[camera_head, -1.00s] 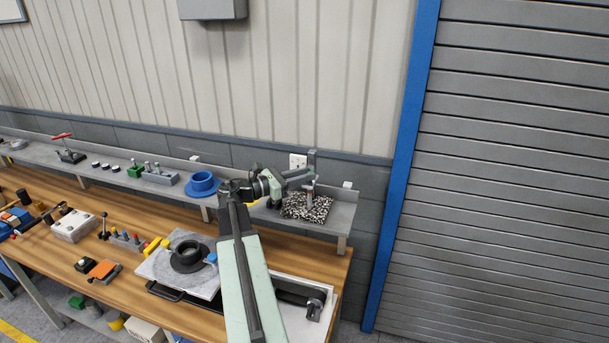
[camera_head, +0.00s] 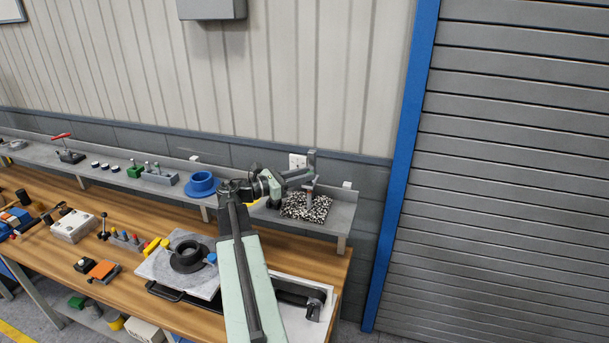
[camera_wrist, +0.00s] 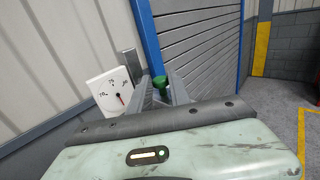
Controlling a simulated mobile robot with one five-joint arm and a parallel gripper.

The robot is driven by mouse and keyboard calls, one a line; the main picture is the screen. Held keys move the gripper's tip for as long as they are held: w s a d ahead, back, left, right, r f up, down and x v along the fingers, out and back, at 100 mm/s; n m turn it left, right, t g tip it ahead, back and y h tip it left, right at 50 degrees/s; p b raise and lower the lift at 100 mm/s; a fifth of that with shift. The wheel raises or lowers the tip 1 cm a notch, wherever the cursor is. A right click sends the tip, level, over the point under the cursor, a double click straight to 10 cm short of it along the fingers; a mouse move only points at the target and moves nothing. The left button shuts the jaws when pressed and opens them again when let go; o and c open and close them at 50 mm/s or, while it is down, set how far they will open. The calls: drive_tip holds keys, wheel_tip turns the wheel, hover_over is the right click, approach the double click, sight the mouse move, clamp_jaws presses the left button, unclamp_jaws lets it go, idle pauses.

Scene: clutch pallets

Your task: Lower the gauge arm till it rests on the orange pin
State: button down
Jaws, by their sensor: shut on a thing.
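The gauge stand shows in the head view as a grey upright post (camera_head: 312,165) on a speckled black-and-white base (camera_head: 318,210) on the back shelf. My gripper (camera_head: 302,177) is beside the post, above the base. In the wrist view my gripper (camera_wrist: 160,92) is shut on a green knob (camera_wrist: 160,82) between its fingers. A white dial (camera_wrist: 110,92) with numbers and a needle shows just left of the fingers. The gauge arm is too small and covered to make out clearly. I cannot make out the orange pin in either view.
A blue flanged ring (camera_head: 202,185) stands on the shelf left of my arm. On the wooden bench below, a grey plate (camera_head: 160,265) carries a black ring (camera_head: 187,257). A wall is close behind, and a grey shutter (camera_head: 510,170) is at right.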

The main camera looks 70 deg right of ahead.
idle(0.4)
drive_tip(key=shift+f+b, duration=0.65)
drive_tip(key=shift+b, duration=0.05)
drive_tip(key=shift+r, duration=0.15)
drive_tip(key=c, duration=1.3)
unclamp_jaws()
drive_tip(key=shift+o, duration=0.2)
drive_tip(key=v, duration=0.8)
drive_tip(key=shift+c, duration=0.3)
